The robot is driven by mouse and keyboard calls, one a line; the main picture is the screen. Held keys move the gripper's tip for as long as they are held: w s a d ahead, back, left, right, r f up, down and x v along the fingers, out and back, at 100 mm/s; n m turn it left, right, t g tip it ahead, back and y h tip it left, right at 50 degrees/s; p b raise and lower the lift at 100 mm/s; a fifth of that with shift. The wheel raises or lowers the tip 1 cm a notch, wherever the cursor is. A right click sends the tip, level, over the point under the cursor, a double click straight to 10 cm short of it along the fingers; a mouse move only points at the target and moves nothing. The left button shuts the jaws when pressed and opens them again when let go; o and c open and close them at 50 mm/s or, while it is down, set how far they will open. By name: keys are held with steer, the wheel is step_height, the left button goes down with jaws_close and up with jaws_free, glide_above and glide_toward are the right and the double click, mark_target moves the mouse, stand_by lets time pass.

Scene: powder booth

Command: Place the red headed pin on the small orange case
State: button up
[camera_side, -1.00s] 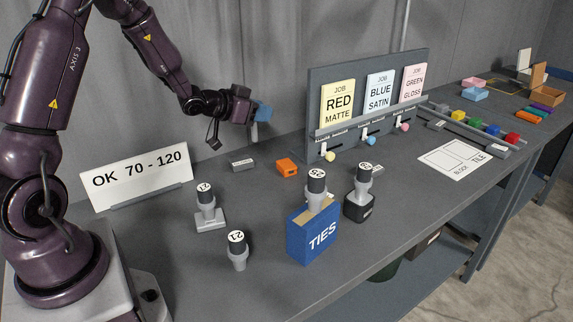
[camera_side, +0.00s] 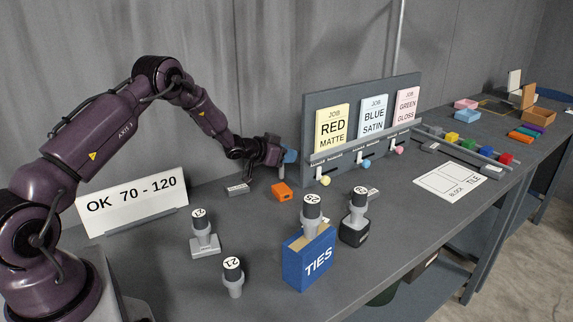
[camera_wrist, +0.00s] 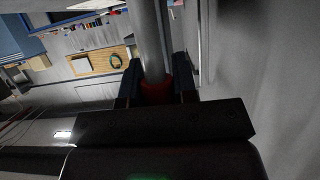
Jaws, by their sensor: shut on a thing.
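My gripper (camera_side: 289,157) has blue fingertips and is shut on the red headed pin. In the wrist view the pin's red head (camera_wrist: 157,88) sits between the two fingers (camera_wrist: 157,82), with its grey shaft (camera_wrist: 148,40) running away from the camera. In the side view the pale shaft (camera_side: 282,173) hangs roughly upright below the fingers; the red head is hidden there. The small orange case (camera_side: 282,192) lies on the bench just below the shaft's lower end in the picture. I cannot tell whether they touch or whether the shaft is behind the case.
A small grey labelled block (camera_side: 237,189) lies left of the case. The job board (camera_side: 312,110) with its pegs stands close to the right of my gripper. The bench between is clear.

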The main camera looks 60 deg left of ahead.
steer(key=shift+w+a+f, duration=0.1)
steer(key=shift+w+f, duration=0.05)
steer(key=shift+f, duration=1.6)
steer(key=shift+f, duration=0.15)
steer(key=o, duration=1)
steer(key=shift+c, duration=0.2)
